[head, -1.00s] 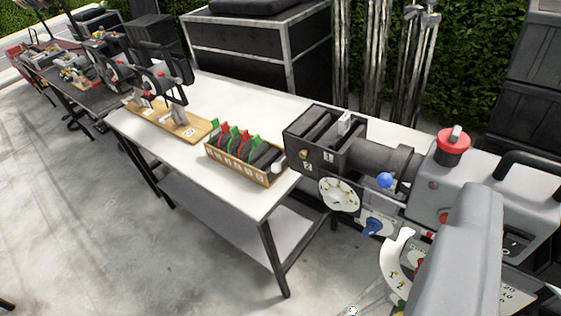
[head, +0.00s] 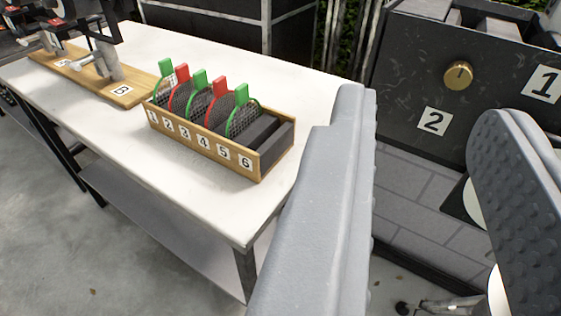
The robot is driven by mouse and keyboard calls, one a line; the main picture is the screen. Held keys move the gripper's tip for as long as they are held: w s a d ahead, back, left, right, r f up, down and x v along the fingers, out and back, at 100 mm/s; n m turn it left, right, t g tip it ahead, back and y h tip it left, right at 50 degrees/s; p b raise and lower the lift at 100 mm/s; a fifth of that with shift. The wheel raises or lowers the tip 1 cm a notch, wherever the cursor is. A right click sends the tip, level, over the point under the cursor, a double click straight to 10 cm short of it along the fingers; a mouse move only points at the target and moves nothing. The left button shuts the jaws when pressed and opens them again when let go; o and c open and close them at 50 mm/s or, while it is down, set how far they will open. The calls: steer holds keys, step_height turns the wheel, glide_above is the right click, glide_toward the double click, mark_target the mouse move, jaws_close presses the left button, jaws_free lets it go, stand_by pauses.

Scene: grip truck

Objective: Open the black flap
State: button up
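A black box (head: 405,75) stands at the upper right, its front face marked with white labels "1" and "2". A round brass knob (head: 458,75) sits on this face above the "2" label. Which part of the face is the flap is hard to tell; no open gap shows in it. My gripper (head: 424,108) is open, its two grey fingers wide apart. The knob and the "2" label show between the fingers, and nothing is held. The right finger hides part of the box's lower right.
A white table (head: 150,165) fills the left, bearing a wooden rack (head: 205,147) with red and green tabbed discs, numbered 1 to 6. A wooden board (head: 120,92) with metal fittings lies farther back. A grey tiled panel is below the box.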

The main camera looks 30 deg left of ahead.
step_height(320, 180, down, 7)
steer(key=s+a+t+h, duration=0.1)
steer(key=s+a, duration=0.1)
steer(key=a, duration=0.1)
steer(key=shift+n, duration=0.4)
steer(key=w, duration=0.4)
steer(key=w+a, duration=0.1)
steer(key=w, duration=0.3)
steer(key=w+a+b, duration=0.1)
steer(key=w, duration=0.4)
steer(key=shift+f, duration=0.3)
steer(key=shift+c, duration=0.2)
jaws_close()
